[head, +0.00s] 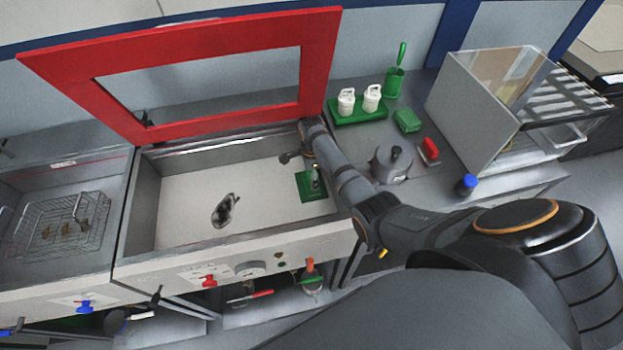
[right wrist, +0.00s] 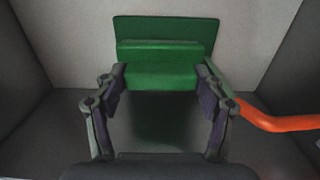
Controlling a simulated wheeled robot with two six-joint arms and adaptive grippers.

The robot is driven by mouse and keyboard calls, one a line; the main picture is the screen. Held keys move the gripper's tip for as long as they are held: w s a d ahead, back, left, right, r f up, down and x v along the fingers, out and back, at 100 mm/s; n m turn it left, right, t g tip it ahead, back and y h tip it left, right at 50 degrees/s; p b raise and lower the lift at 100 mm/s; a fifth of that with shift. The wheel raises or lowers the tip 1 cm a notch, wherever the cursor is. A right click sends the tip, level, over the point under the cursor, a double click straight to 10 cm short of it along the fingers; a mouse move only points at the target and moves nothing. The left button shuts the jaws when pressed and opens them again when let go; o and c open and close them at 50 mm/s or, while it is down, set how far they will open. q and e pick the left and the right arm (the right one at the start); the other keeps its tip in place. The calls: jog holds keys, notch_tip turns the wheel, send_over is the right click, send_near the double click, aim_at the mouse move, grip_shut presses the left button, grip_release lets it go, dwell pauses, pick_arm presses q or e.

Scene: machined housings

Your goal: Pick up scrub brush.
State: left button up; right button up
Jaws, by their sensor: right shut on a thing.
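The scrub brush appears to be the green block (right wrist: 160,75) between the fingertips of my right gripper (right wrist: 160,86) in the right wrist view. The fingers touch its two sides, and the gripper is shut on it. A flat green pad (right wrist: 165,27) shows just beyond the block; I cannot tell whether the two touch. In the head view my right arm reaches into the open basin, and the right gripper (head: 315,180) is small and dark over the green pad (head: 310,192). The brush's underside is hidden. My left gripper is not in view.
The basin (head: 165,215) has a raised red-framed lid (head: 80,75) behind it and a dark oval part (head: 225,210) on its floor. A wire basket (head: 60,230) lies to the left. Bottles, a pot (head: 390,163) and a grey box stand right. An orange rod (right wrist: 275,122) passes beside my right finger.

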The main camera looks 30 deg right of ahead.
notch_tip(320, 180, up, 10)
jog(key=shift+f+b, duration=0.1)
jog(key=shift+b, duration=0.3)
jog(key=o, duration=0.6)
jog(key=c, duration=0.4)
jog(key=shift+w+p, duration=0.1)
jog(key=shift+p, duration=0.3)
jog(key=f+p, duration=0.2)
jog(key=p, duration=0.4)
jog(key=shift+w+d+f, duration=0.1)
jog(key=shift+w, duration=0.1)
jog(key=shift+f, duration=0.45)
notch_tip(320, 180, down, 6)
jog(key=b, duration=0.6)
jog(key=shift+b, duration=0.3)
